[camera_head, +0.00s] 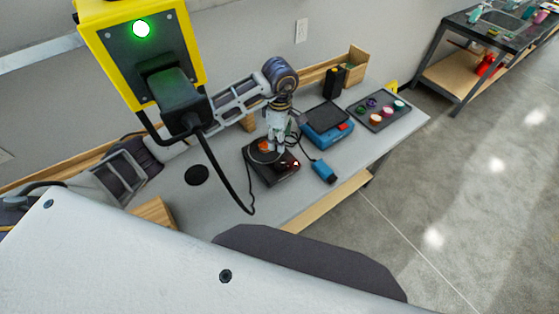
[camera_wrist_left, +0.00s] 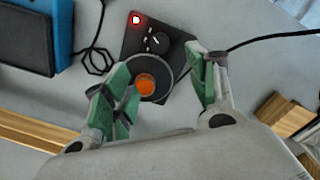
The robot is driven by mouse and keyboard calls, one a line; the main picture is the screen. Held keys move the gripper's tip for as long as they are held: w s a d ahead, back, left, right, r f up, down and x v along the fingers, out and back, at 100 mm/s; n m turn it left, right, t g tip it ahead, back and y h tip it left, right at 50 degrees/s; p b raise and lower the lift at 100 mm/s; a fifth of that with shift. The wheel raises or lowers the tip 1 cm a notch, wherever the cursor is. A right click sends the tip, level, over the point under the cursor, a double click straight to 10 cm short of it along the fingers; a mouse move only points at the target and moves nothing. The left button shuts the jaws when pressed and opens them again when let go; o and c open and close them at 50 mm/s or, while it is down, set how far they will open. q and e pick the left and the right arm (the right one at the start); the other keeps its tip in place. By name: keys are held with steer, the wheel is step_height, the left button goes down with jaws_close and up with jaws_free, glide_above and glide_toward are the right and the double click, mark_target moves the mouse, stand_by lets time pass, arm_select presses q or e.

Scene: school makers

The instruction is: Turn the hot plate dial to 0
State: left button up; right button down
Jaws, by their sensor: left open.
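The hot plate (camera_head: 268,176) is a dark box on the grey table, partly hidden by my left arm in the head view. In the left wrist view the hot plate (camera_wrist_left: 180,58) has a round burner with an orange centre (camera_wrist_left: 145,86). Its black dial (camera_wrist_left: 157,42) has a light pointer mark, and a red-lit spot (camera_wrist_left: 136,19) is in the corner beyond it. My left gripper (camera_wrist_left: 163,75) is open with its green-padded fingers on either side of the hot plate, above the burner; nothing is between them but air. In the head view my left gripper (camera_head: 277,138) points down over it. My right gripper is not in view.
A blue device (camera_head: 328,124) stands right of the hot plate, with a blue handheld piece (camera_head: 323,171) on a cable nearby. A dark tray (camera_head: 372,123) holds several coloured jars. A black cable runs from the hot plate. A wooden rail lines the table's back.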

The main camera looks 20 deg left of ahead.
mark_target(280, 163)
arm_select(q)
steer(key=shift+f+p, duration=1.35)
steer(key=shift+f, duration=5.55)
steer(key=shift+c, duration=0.3)
steer(key=c, duration=1)
